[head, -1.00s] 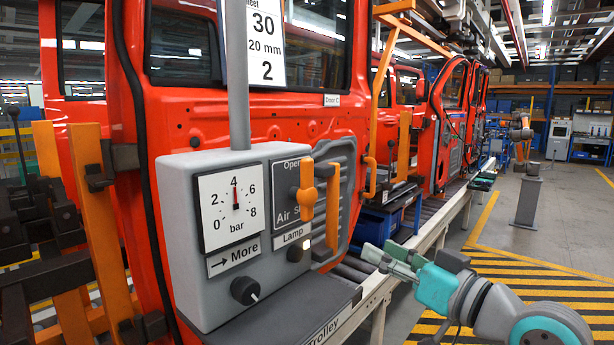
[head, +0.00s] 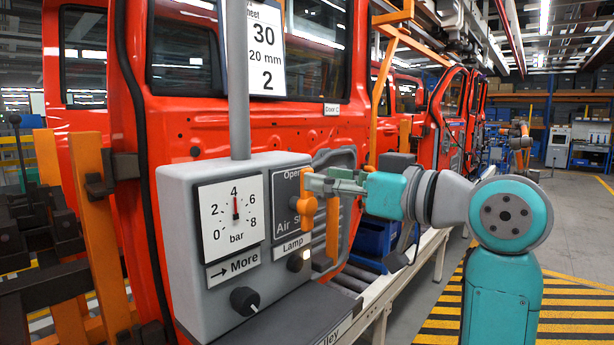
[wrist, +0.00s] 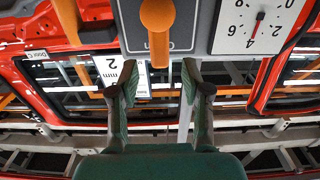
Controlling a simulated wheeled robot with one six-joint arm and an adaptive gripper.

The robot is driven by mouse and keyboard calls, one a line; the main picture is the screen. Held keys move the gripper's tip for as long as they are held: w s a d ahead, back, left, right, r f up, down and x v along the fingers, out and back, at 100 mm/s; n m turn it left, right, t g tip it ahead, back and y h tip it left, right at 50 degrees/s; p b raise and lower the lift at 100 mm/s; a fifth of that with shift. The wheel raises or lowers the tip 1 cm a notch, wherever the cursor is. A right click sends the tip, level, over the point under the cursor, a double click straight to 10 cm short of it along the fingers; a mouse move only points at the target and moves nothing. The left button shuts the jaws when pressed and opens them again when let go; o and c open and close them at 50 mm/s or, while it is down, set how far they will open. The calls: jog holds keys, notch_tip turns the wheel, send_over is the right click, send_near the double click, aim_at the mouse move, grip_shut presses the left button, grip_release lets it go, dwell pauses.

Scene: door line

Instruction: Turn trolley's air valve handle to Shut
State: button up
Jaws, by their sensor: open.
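The trolley's grey control box (head: 180,235) stands at the left in the head view. Its dark air valve plate is marked "Open" at the top; the lower label is partly hidden. The orange valve handle (head: 307,208) stands vertical on this plate, its upper part partly hidden by my gripper (head: 318,181). In the wrist view, which is upside down, the handle (wrist: 157,18) lies beyond the gap between my fingertips (wrist: 157,80). My fingers are apart, one on each side of the handle's line. I see no contact.
A pressure gauge (head: 231,214) reads about 4 bar. An orange bar (head: 333,225) stands close right of the handle. The red door (head: 200,130) rises behind.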

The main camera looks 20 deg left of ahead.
aim_at(307, 199)
jog(key=shift+x, duration=2.35)
grip_shut()
